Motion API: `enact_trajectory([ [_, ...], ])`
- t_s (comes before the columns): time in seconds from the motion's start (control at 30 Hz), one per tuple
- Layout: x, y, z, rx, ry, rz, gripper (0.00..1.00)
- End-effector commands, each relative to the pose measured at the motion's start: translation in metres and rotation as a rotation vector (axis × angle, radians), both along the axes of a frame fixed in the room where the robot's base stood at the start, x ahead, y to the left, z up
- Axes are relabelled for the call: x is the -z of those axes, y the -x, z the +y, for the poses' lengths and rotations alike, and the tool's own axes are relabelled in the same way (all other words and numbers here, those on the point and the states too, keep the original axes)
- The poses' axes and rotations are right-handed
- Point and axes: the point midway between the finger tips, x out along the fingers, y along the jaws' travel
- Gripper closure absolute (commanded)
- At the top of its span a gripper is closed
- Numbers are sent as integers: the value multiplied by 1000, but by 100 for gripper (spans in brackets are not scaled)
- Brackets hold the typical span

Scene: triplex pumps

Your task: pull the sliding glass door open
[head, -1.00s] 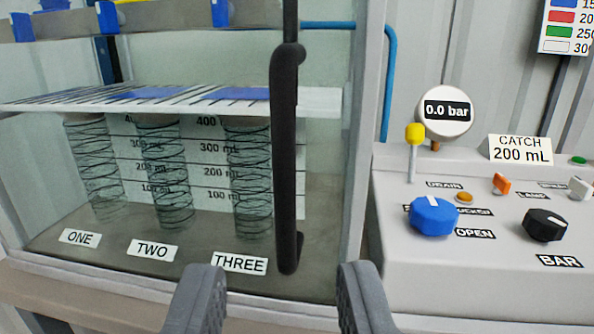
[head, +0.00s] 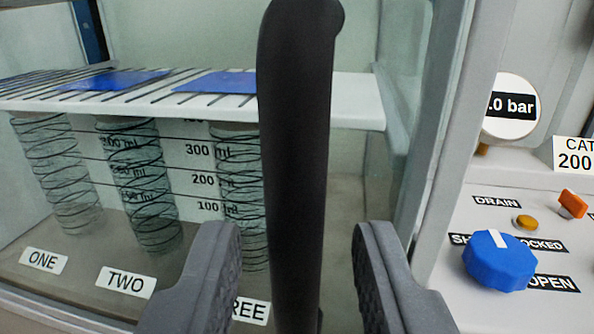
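The sliding glass door (head: 350,225) fronts a cabinet on the left and middle of the head view. Its black vertical handle (head: 297,150) stands large and close, a little left of my gripper's middle line. My gripper (head: 297,250) is open, with one grey finger on each side of the handle's lower part. The handle's lower end runs out near the bottom of the view.
Inside the cabinet, coil-marked cylinders (head: 140,185) hang under a white slatted shelf (head: 355,100). On the right is a control panel (head: 480,225) with a blue knob (head: 500,260), an orange switch (head: 572,203) and a round gauge (head: 510,105) whose reading is partly cut off.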

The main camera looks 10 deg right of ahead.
Motion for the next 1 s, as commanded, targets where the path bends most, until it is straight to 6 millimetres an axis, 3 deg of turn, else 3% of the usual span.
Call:
enact_trajectory([
  [0.2,-1,-18,-2,1,0,-1,68],
  [0.57,-1,-22,-3,1,0,-1,68],
  [0.6,-1,-22,-3,1,0,-1,71],
  [0.7,-1,-22,-3,1,0,-1,99],
  [1.0,-1,-23,-2,-5,-1,-1,100],
])
